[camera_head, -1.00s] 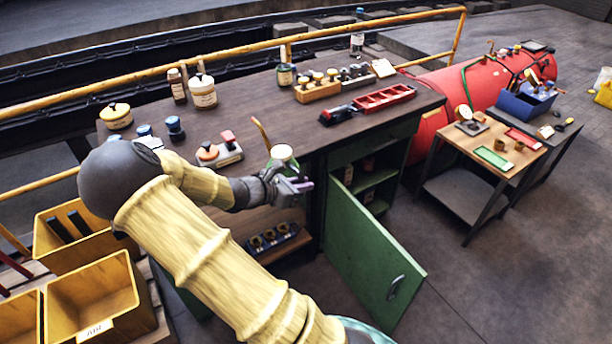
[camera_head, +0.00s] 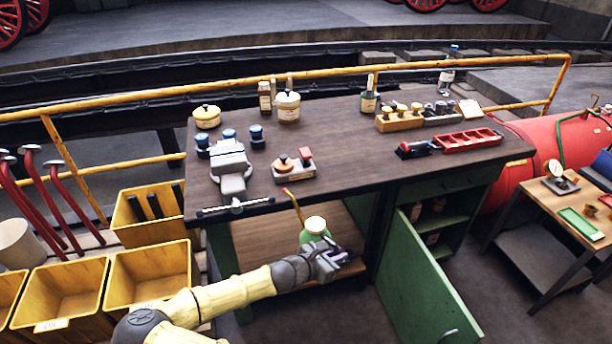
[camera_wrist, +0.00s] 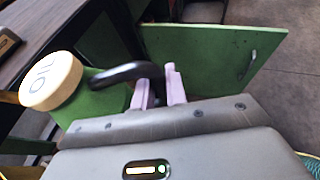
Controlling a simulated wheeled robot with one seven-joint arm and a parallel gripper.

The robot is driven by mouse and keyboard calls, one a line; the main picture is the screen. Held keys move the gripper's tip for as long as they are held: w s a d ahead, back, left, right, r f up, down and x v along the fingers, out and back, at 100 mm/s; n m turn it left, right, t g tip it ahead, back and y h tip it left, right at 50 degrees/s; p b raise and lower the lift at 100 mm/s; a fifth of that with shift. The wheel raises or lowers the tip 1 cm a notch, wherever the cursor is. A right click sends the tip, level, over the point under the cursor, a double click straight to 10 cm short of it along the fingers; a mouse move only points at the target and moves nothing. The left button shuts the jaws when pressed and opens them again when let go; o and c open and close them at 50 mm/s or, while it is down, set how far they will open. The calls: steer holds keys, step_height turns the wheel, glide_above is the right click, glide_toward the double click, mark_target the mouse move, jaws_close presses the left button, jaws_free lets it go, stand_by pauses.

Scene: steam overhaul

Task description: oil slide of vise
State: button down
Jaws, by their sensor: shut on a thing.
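A green oil can (camera_head: 313,237) with a cream lid and a thin copper-coloured spout is in front of the bench's front edge, in the head view. In the wrist view its lid (camera_wrist: 51,81) reads "OIL", and its dark curved handle (camera_wrist: 122,74) runs between the pale fingers. My gripper (camera_head: 335,259) is shut on this handle; the fingers (camera_wrist: 163,88) also show in the wrist view. The grey vise (camera_head: 231,170) sits at the bench's left front, with its crossbar (camera_head: 236,207) at the front edge. The can is apart from the vise, to its right and lower.
The dark bench top (camera_head: 340,150) has free room in its middle. An open green cabinet door (camera_head: 420,285) juts out at the right. Yellow bins (camera_head: 150,275) stand at left.

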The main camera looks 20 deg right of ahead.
steer(key=w+a+f+n+t+y, duration=0.4)
steer(key=a+f+n+t+y, duration=0.2)
steer(key=a+f+n+t, duration=0.15)
steer(key=w+a+r+n+t+y, duration=0.1)
steer(key=w+a+r+n+y, duration=0.1)
steer(key=a+r+n+y, duration=0.2)
steer(key=a+n+y, duration=0.1)
steer(key=n+y, duration=0.1)
steer(key=shift+r+n+t+y, duration=0.15)
steer(key=shift+n+t+y, duration=0.2)
steer(key=shift+y, duration=0.05)
steer(key=shift+w+a, duration=0.1)
